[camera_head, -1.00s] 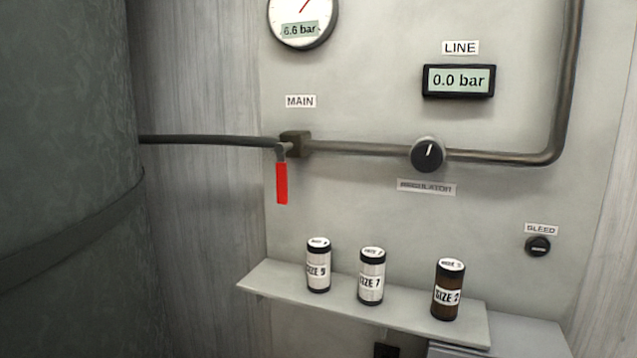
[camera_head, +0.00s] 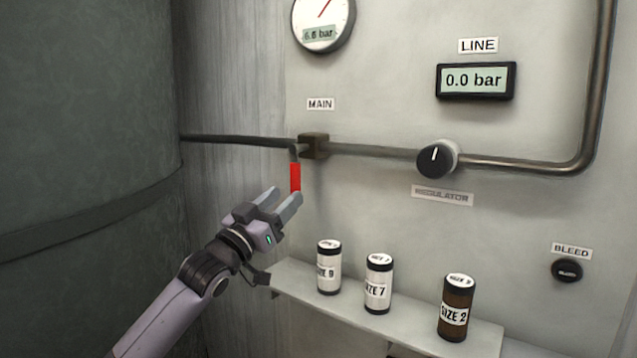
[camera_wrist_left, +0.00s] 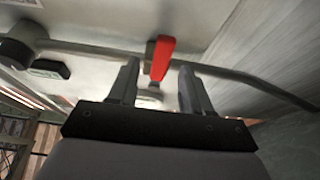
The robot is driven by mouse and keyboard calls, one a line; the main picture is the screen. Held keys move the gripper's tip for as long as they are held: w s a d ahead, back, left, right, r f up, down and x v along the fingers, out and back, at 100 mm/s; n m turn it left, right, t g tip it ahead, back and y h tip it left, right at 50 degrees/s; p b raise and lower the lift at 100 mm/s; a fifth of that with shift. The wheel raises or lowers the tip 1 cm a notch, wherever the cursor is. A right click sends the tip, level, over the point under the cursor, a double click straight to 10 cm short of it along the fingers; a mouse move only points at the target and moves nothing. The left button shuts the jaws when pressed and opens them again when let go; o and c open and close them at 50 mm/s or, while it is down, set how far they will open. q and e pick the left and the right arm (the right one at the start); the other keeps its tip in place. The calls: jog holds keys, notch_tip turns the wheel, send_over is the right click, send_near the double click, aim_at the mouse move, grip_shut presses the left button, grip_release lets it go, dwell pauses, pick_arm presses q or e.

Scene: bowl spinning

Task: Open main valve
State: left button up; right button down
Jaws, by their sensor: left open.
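The main valve has a red handle (camera_head: 295,178) that hangs straight down from a brown valve block (camera_head: 314,146) on the pipe, under the MAIN label (camera_head: 320,104). My left gripper (camera_head: 281,200) is open and just below and in front of the handle; its fingers overlap the handle's lower end in the head view. In the left wrist view the red handle (camera_wrist_left: 161,58) shows between and beyond the two open fingers (camera_wrist_left: 157,88), with nothing held. Whether the fingers touch it I cannot tell. My right gripper is not in view.
A shelf (camera_head: 400,325) below carries several things: a SIZE 9 canister (camera_head: 329,268), a SIZE 7 canister (camera_head: 378,284) and a brown SIZE 2 canister (camera_head: 456,308). A regulator knob (camera_head: 437,160) and bleed knob (camera_head: 567,270) are to the right. A large tank (camera_head: 85,120) stands left.

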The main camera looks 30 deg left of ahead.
aim_at(294, 188)
pick_arm(q)
jog(key=shift+w+r, duration=0.35)
jog(key=shift+w, duration=0.15)
jog(key=shift+p+x, duration=0.95)
jog(key=shift+x, duration=2.05)
jog(key=shift+f, duration=0.1)
jog(key=shift+c, duration=0.3)
grip_shut()
